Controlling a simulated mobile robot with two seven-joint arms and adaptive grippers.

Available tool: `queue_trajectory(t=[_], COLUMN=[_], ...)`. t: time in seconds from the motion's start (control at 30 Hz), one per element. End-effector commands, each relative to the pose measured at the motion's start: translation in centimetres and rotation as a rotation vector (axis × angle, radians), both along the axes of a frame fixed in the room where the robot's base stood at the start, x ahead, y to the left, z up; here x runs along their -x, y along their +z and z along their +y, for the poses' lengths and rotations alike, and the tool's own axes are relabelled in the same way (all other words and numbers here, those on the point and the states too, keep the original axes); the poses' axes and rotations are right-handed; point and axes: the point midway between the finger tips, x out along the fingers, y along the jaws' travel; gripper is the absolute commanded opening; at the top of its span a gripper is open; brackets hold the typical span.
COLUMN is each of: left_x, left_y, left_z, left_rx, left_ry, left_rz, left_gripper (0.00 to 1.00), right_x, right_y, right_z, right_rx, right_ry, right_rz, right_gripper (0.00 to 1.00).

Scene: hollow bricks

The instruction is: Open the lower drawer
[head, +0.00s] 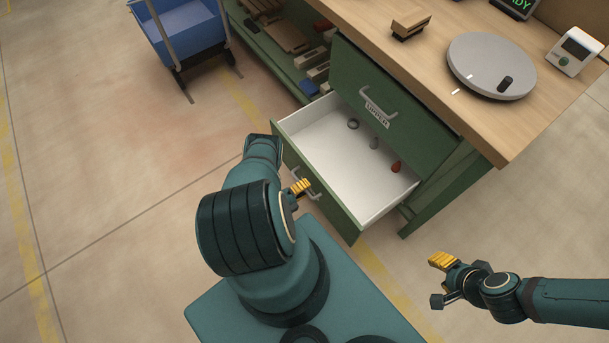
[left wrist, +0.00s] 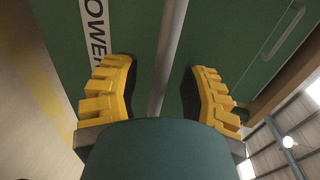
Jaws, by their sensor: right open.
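The lower drawer (head: 350,221) of the green workbench is pulled well out, showing its white inside. A dark ring, a grey item and a red item lie in it near the back right. Its grey handle (head: 312,194) is partly hidden by my left gripper (head: 300,187). In the left wrist view, the handle bar (left wrist: 170,50) runs between the two yellow fingers of my left gripper (left wrist: 162,85); they stand apart with gaps beside the bar. A partly cut-off label reads "OWER". My right gripper (head: 443,263) is open and empty above the floor, right of the drawer.
The upper drawer (head: 400,117) is shut above. On the wooden worktop (head: 425,60) are a round grey turntable (head: 490,60), a wooden block (head: 410,24) and a white device (head: 575,52). A blue cart (head: 185,35) stands at upper left. Floor at left is clear.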

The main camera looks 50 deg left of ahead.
Motion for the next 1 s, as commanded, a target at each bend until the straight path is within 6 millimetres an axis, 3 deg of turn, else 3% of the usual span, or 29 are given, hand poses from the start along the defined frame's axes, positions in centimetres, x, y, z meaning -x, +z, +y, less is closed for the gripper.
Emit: queue_trajectory(t=[0.37,0.8,1.0], left_x=[1.0,9.1,11.2], left_y=[0.2,1.9,2.3], left_z=[0.1,0.7,0.9], left_rx=[0.001,0.0,0.001], left_ry=[0.0,0.002,0.0], left_rz=[0.001,0.002,0.001], left_gripper=[0.43,0.43,0.43], right_x=[0.0,0.0,0.0], right_y=[0.0,0.0,0.0], right_z=[0.0,0.0,0.0], right_rx=[0.0,0.0,0.0], right_ry=[0.0,0.0,0.0], right_rz=[0.0,0.0,0.0], right_gripper=[0.47,0.47,0.47])
